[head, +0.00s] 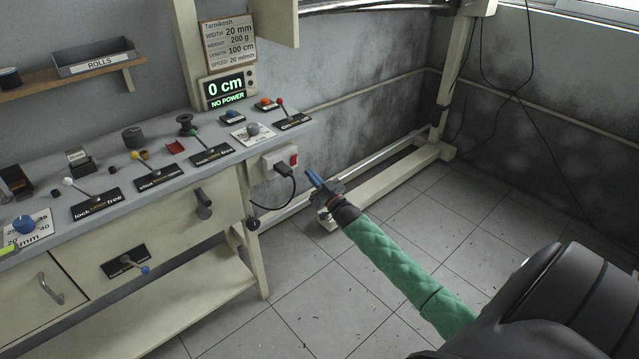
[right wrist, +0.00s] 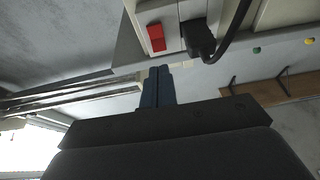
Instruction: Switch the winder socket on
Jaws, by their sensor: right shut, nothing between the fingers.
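The winder socket (head: 274,163) is a pale box on the right end of the bench, below its top. Its red switch (head: 294,159) sits at the socket's right side, and a black plug (head: 284,170) is in it to the left of the switch. In the right wrist view the red switch (right wrist: 156,38) shows close ahead, with the plug (right wrist: 199,40) to its right. My right gripper (head: 311,174) is shut and empty, a little to the right of the socket and apart from the switch. Its blue fingers (right wrist: 158,85) point toward the socket. My left gripper is not seen.
The display (head: 226,90) reads "0 cm" and "NO POWER". Several levers and knobs stand on the bench top (head: 110,170). A black cable (head: 275,207) hangs from the plug. The tiled floor (head: 400,220) right of the bench is open, beside a pale frame foot (head: 385,187).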

